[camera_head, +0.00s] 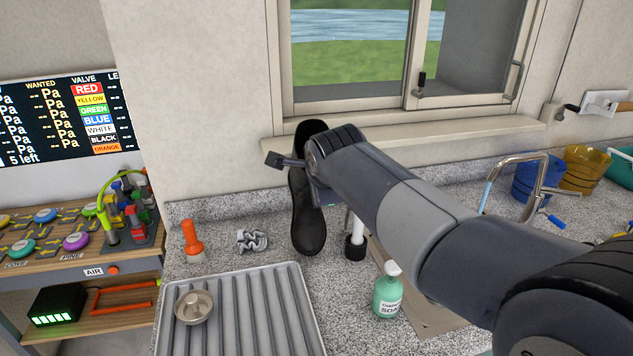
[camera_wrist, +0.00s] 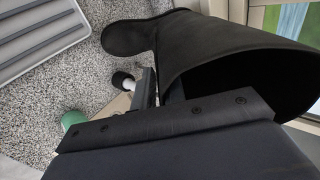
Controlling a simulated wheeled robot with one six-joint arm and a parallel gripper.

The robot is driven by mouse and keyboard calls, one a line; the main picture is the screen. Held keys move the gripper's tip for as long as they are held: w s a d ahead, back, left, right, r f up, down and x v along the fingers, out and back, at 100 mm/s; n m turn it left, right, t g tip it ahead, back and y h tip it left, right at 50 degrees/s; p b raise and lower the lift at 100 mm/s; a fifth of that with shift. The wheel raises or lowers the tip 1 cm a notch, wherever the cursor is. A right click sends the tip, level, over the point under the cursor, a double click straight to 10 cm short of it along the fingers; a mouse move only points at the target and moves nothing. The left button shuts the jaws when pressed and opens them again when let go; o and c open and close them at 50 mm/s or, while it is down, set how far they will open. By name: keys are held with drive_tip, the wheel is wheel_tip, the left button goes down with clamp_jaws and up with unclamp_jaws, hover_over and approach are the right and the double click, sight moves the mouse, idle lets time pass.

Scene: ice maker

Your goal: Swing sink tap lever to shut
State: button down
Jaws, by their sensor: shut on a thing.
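The metal sink tap (camera_head: 540,180) stands at the right of the head view, behind my arm. A blue-tipped lever (camera_head: 553,221) sticks out low on its right side. A light-blue streak (camera_head: 487,194) runs down below the spout's left end and looks like water. A tall black boot (camera_head: 308,230) is upright at the wall, left of the tap; in the wrist view its open top (camera_wrist: 245,85) faces me. My gripper (camera_wrist: 152,88) is shut on the boot, well away from the tap.
A green soap bottle (camera_head: 388,292), a plunger-like black-and-white item (camera_head: 355,240), an orange torch (camera_head: 192,240) and a ridged grey tray (camera_head: 290,285) are on the speckled counter. Blue (camera_head: 538,172) and yellow (camera_head: 585,168) buckets stand behind the tap. The window sill (camera_head: 400,133) is above.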

drive_tip(key=shift+f, duration=0.4)
drive_tip(key=shift+f, duration=0.15)
drive_tip(key=c, duration=1.5)
unclamp_jaws()
drive_tip(key=shift+s+f, duration=0.1)
drive_tip(key=b+v, duration=0.2)
drive_tip(key=v, duration=1)
